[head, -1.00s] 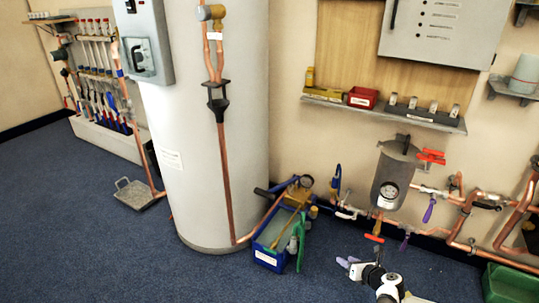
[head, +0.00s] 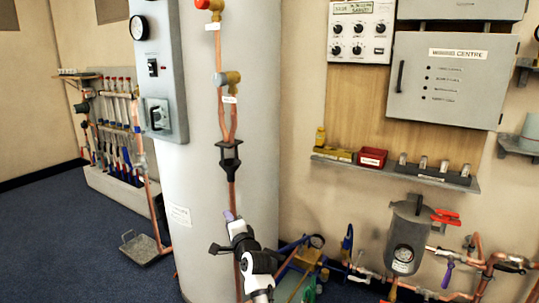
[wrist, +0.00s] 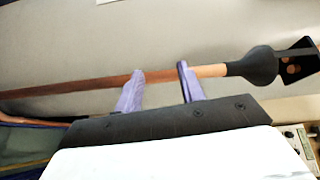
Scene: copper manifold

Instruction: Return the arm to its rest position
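My gripper (head: 230,215) is raised in front of the large grey cylinder (head: 190,245), near the copper pipe (head: 231,190) that runs down its front. I cannot tell whether the fingertips touch the pipe.
A blue crate (head: 290,285) with tools stands low, right of the cylinder. A grey vessel (head: 405,240) with copper pipework is on the right wall, below a shelf (head: 395,172). Open carpet (head: 60,240) lies at the left.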

